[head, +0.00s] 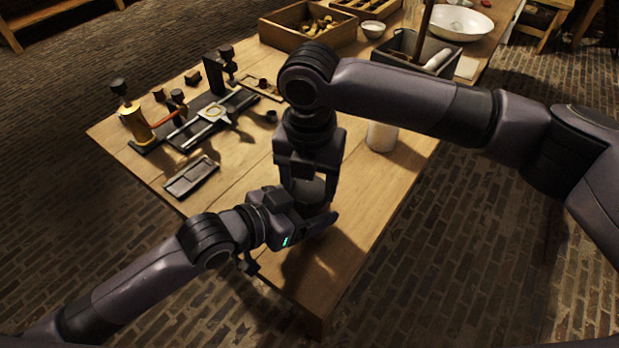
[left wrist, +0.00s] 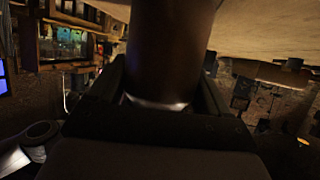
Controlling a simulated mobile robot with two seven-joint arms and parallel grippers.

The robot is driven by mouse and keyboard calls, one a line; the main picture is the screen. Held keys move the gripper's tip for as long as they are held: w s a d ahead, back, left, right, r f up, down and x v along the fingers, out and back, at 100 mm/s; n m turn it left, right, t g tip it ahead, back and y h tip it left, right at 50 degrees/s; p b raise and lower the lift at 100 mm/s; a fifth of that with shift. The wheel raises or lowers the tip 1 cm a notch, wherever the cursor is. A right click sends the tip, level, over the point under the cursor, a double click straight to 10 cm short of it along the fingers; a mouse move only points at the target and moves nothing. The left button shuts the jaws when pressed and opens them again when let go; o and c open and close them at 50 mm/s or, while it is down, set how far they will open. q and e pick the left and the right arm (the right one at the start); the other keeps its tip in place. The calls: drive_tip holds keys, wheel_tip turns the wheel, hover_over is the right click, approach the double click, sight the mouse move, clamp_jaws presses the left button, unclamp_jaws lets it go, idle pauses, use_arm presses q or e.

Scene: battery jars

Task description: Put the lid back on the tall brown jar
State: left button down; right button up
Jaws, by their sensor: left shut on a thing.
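The tall brown jar (left wrist: 172,45) fills the upper middle of the left wrist view, between the fingers of my left gripper. A pale band (left wrist: 155,103) shows at its near end. In the head view my left gripper (head: 312,222) is shut on the jar near the table's front end, and the arms hide most of the jar. My right gripper (head: 306,178) points down directly above it. A small greyish rounded surface (head: 309,190) shows between the two grippers. I cannot tell whether it is the lid or the jar's top, nor whether the right fingers hold it.
A whitish cylinder (head: 381,136) stands on the table (head: 235,165) behind my right arm. A black-and-brass apparatus (head: 205,120) and a small dark tray (head: 191,177) are at the left. A wooden crate (head: 300,38), a grey bin (head: 405,50) and a white basin (head: 460,24) are at the back.

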drive_tip(key=m, duration=0.4)
drive_tip(key=shift+m, duration=0.3)
drive_tip(key=m, duration=1.1)
drive_tip(key=shift+m, duration=0.4)
drive_tip(key=o, duration=1.2)
